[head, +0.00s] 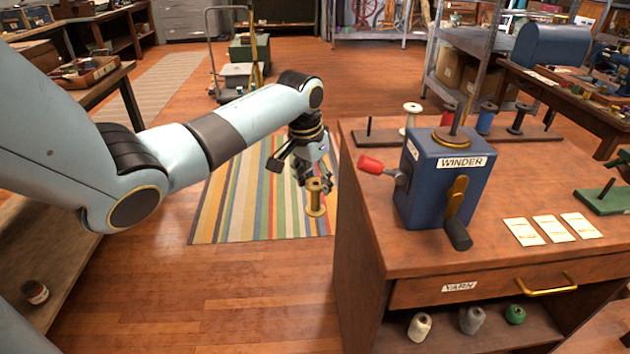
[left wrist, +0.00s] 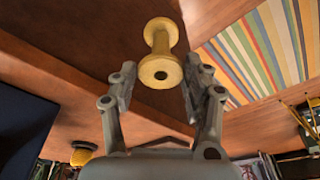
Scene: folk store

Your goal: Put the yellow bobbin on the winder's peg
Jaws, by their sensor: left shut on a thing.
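The yellow bobbin (head: 315,198) is upright in the air, left of the table's edge and above the striped rug in the head view. My left gripper (head: 308,178) is shut on it from above and behind. In the left wrist view the bobbin (left wrist: 161,66) shows at the fingertips, its near flange with a dark hole facing the camera. The blue winder (head: 445,185) stands on the table's near left part, with an upright peg (head: 456,119) on a round base on its top. The peg shows no bobbin on it. My right gripper is not in view.
A red knob (head: 371,165) sticks out left of the winder and a brass crank (head: 455,195) is on its front. A rack of pegs (head: 385,137) with spools stands behind it. Paper cards (head: 552,229) and a green peg stand (head: 610,198) lie to the right.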

